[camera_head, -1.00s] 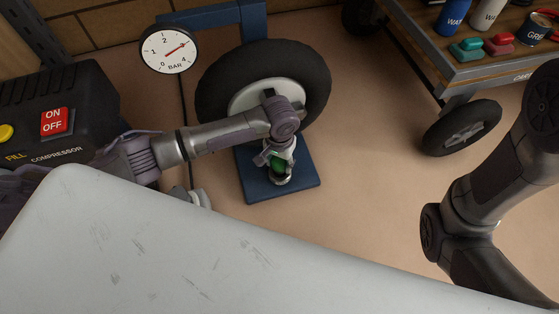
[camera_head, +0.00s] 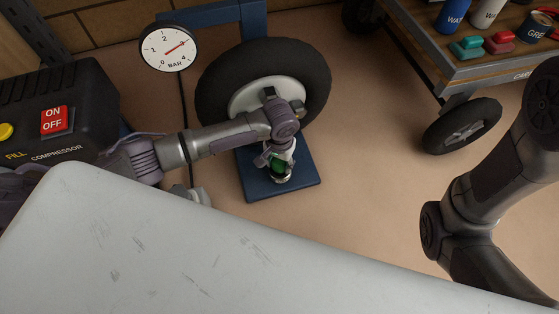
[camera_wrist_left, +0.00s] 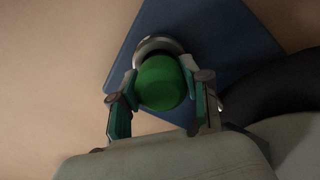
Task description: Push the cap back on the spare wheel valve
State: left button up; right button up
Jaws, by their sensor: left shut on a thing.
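My left gripper (camera_head: 277,163) is shut on the round green cap (camera_head: 278,168), low in front of the spare wheel. In the left wrist view the green cap (camera_wrist_left: 162,84) sits between the two fingertips (camera_wrist_left: 160,76). A round silver metal part (camera_wrist_left: 156,43), likely the valve, shows just beyond the cap, over the blue base plate (camera_wrist_left: 222,45). In the head view this silver part (camera_head: 284,179) is directly below the cap. I cannot tell whether the two touch. The spare wheel (camera_head: 215,85) stands upright, its hub partly hidden by my arm. My right gripper is out of view.
A black compressor (camera_head: 85,100) with a red switch stands at the left. A pressure gauge (camera_head: 168,46) is left of the wheel. A wheeled cart (camera_head: 480,72) carrying bottles and a can stands at the upper right. A pale surface (camera_head: 180,240) fills the foreground. Floor right of the wheel is clear.

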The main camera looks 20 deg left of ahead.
pick_arm(q)
jog(key=shift+f, duration=0.7)
jog(key=o, duration=1.3)
jog(key=shift+r, duration=0.1)
